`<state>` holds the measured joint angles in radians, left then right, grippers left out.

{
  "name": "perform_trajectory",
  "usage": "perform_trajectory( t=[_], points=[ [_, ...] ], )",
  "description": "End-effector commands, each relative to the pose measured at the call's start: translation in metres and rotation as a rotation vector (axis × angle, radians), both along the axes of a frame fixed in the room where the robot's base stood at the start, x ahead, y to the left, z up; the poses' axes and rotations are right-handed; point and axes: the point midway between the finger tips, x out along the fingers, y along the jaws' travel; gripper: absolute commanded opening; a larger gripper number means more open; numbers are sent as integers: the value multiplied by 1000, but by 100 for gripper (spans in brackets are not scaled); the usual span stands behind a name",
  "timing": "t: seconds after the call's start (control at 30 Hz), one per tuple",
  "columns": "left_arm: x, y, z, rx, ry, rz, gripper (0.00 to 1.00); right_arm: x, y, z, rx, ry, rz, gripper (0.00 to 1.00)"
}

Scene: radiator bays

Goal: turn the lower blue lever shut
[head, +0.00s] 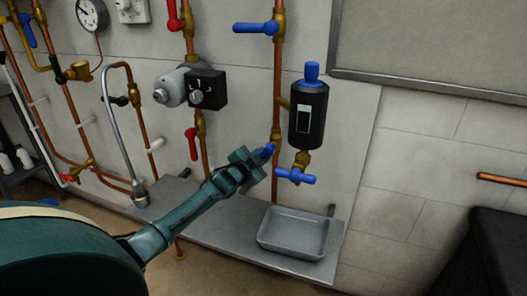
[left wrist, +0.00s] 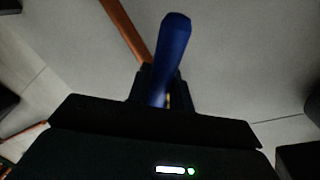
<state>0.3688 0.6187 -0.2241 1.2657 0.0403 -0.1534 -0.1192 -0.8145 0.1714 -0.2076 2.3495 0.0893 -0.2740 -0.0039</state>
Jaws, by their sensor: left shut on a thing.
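The lower blue lever (head: 264,153) is on the right copper pipe, below the upper blue lever (head: 256,27). Only a short part of it shows in the head view, at the tip of my left gripper (head: 253,163). In the left wrist view the blue lever (left wrist: 173,45) runs up from between the jaws, with the copper pipe (left wrist: 124,27) behind it at the upper left. My left gripper is shut on the lever. The gripper hides the rest of the lever and most of its valve body. My right gripper is in neither view.
Right of the pipe hangs a black cylinder (head: 308,122) with a blue-handled tap (head: 295,176) under it. A grey tray (head: 294,233) lies on the shelf below. Red levers, a black box (head: 207,90) and a curved hose (head: 108,100) are to the left.

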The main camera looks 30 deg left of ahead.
Motion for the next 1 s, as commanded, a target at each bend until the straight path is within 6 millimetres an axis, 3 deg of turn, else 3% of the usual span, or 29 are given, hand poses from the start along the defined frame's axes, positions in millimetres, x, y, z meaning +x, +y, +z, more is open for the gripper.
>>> perform_trajectory(
  t=[0.6,1.0],
  points=[
    [-3,12,23,554,135,0,0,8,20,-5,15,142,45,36],
    [-3,14,30,770,186,3,0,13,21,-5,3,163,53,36]
  ],
)
